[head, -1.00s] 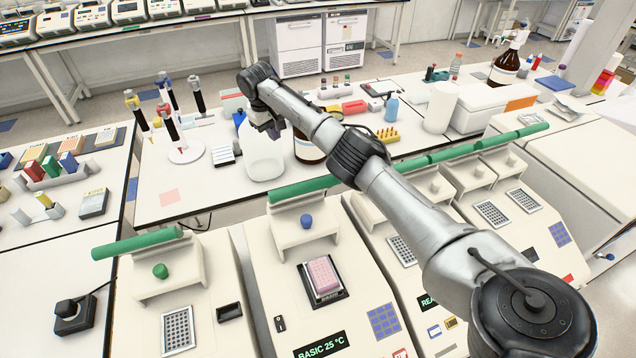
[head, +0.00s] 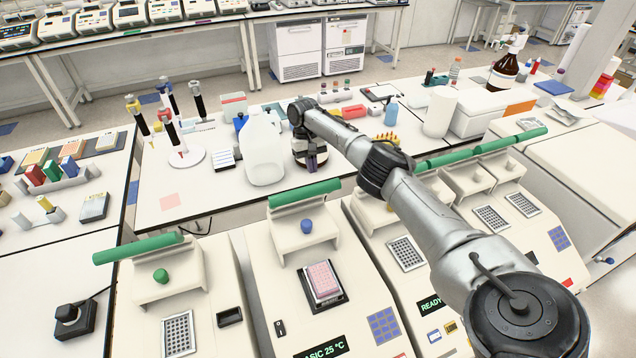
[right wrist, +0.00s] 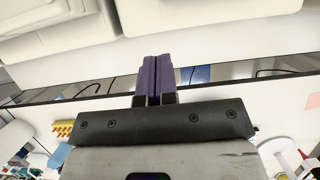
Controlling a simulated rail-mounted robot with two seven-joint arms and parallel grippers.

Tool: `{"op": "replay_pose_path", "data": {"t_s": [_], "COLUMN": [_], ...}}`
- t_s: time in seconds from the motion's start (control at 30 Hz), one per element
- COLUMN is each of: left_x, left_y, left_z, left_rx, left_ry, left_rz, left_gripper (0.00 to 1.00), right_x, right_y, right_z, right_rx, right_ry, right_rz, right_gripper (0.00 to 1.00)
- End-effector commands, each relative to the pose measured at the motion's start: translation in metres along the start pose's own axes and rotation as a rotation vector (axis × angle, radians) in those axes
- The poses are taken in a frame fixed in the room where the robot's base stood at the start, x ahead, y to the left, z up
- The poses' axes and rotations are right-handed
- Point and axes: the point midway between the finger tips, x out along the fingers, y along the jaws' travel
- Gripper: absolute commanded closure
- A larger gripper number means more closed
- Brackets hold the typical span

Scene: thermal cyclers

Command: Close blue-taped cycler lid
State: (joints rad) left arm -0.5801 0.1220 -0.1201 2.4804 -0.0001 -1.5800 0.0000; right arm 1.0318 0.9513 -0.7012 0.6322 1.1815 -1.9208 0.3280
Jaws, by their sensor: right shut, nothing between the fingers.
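The cycler with the blue knob (head: 306,226) stands at the front middle of the head view. Its lid (head: 290,242) is raised, with a green bar (head: 305,193) along its top. A pink well plate (head: 321,278) sits in the exposed block below the lid. I see no blue tape apart from that blue knob. My left gripper is not in view.
A cycler with a green knob (head: 161,276) is at the left, and several more cyclers stand at the right, lids raised. A pipette stand (head: 183,158) is farther left.

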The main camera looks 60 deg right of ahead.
Motion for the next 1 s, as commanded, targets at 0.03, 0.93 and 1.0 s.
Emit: {"op": "replay_pose_path", "data": {"t_s": [0.03,0.93,1.0], "left_x": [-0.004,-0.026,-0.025], "left_y": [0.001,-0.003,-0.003], "left_z": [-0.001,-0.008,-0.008], "left_rx": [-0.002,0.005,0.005], "left_ry": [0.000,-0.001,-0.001], "left_rz": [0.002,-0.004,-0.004], "left_gripper": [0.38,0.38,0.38], "right_x": [0.010,0.050,0.050], "right_y": [0.001,0.000,0.000], "right_z": [0.001,0.037,0.037], "right_rx": [-0.001,-0.001,-0.001], "right_ry": [-0.003,0.001,0.001], "right_rz": [0.006,0.001,0.001], "right_gripper": [1.00,1.00,1.00]}}
